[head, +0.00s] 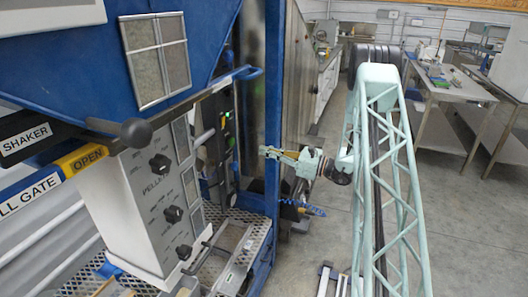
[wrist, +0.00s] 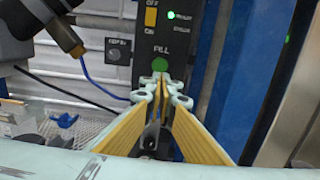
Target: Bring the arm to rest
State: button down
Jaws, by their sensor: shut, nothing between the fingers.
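My gripper (head: 266,152) is at the end of my pale green lattice arm in the head view, pointing left toward the blue hopper frame. It holds nothing. In the wrist view its yellow-padded fingers (wrist: 160,84) meet at the tips and are shut. Just beyond the tips is a dark control panel (wrist: 180,45) marked FILL, with a green button (wrist: 160,65), an orange switch (wrist: 151,16) and a lit green lamp (wrist: 172,14). I cannot tell whether the tips touch the panel.
The blue hopper (head: 90,55) and a white knobbed control box (head: 135,205) fill the left of the head view. A black-knobbed handle (head: 136,131) sticks out there. Workbenches (head: 450,90) stand at the back right. The floor (head: 470,220) at right is clear.

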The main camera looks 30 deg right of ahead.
dwell(0.4)
jog(key=s+a+r+n+g+p, duration=0.1)
jog(key=s+a+r+n+g, duration=0.4)
jog(key=a, duration=0.4)
jog(key=s+a+r+n+g+p, duration=0.25)
jog(key=s+a+r+n, duration=0.2)
jog(key=a+r, duration=0.4)
jog(key=s+a+r+n+g+p, duration=0.1)
jog(key=s+a+r+n+g, duration=0.4)
jog(key=a, duration=0.6)
jog(key=s+a+r+n+g+h+b, duration=0.1)
jog(key=s+a+r+n+h, duration=0.15)
jog(key=s, duration=0.75)
jog(key=s+a+r+n+h, duration=0.2)
jog(key=s+a+r+n, duration=0.15)
jog(key=s, duration=0.55)
jog(key=s+a+r+n+g+h+b, duration=0.1)
jog(key=s+a+r+n+h, duration=0.2)
jog(key=s, duration=0.7)
jog(key=s+d+n+t+h+b, duration=0.1)
jog(key=s+d+n, duration=0.1)
jog(key=s, duration=0.4)
jog(key=s+d+n+t+h+b, duration=0.1)
jog(key=s+d+n+t+h, duration=0.1)
jog(key=s, duration=0.5)
jog(key=shift+s+n, duration=0.2)
jog(key=shift+n, duration=0.45)
